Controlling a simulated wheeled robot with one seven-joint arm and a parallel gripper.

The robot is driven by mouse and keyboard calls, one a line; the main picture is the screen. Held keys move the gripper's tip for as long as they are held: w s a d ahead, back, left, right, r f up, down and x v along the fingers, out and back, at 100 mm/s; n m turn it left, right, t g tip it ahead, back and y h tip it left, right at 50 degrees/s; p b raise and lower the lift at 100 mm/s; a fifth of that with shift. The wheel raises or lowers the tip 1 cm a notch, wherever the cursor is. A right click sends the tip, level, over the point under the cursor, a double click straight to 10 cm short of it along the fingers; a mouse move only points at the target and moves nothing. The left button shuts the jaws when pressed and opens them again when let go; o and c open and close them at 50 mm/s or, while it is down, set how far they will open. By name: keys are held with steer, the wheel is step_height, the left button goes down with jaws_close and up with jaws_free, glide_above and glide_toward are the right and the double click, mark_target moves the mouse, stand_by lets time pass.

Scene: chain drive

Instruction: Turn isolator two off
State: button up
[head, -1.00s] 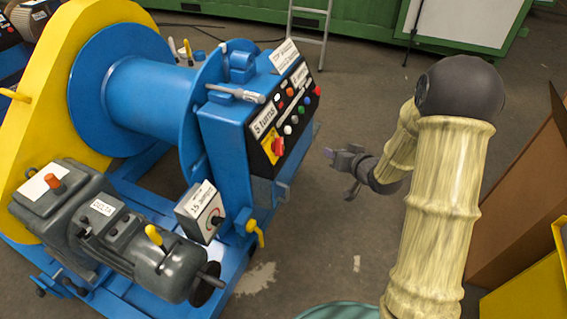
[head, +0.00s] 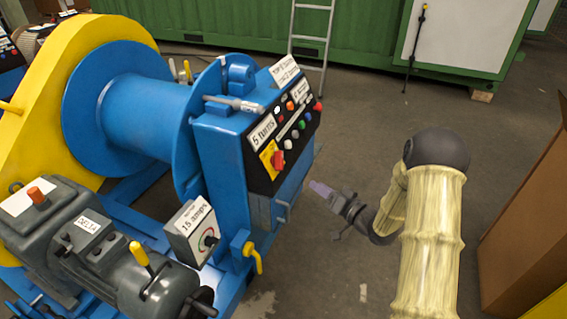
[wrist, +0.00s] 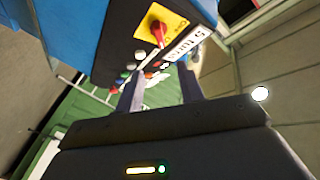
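A red rotary switch on a yellow plate (head: 272,158) sits at the lower left of the black control panel on the blue winch. It also shows in the wrist view as a red knob on a yellow plate (wrist: 158,33). I cannot read any isolator number on it. My gripper (head: 318,187) is in the air to the right of the panel, apart from the switch. In the wrist view its two fingers (wrist: 160,88) are spread with nothing between them, and the switch lies beyond them.
The panel carries several coloured buttons (head: 297,134) and a "5 turns" label (head: 263,131). A grey dial box marked "15 amps" (head: 193,232) and a yellow-handled valve (head: 252,255) stand below. A brown box (head: 525,215) is at right. The floor behind my gripper is clear.

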mark_target(283, 161)
steer(key=b+x, duration=0.2)
steer(key=x, duration=1.4)
steer(key=shift+w+a+f, duration=0.1)
steer(key=shift+w+a, duration=0.15)
jaws_close()
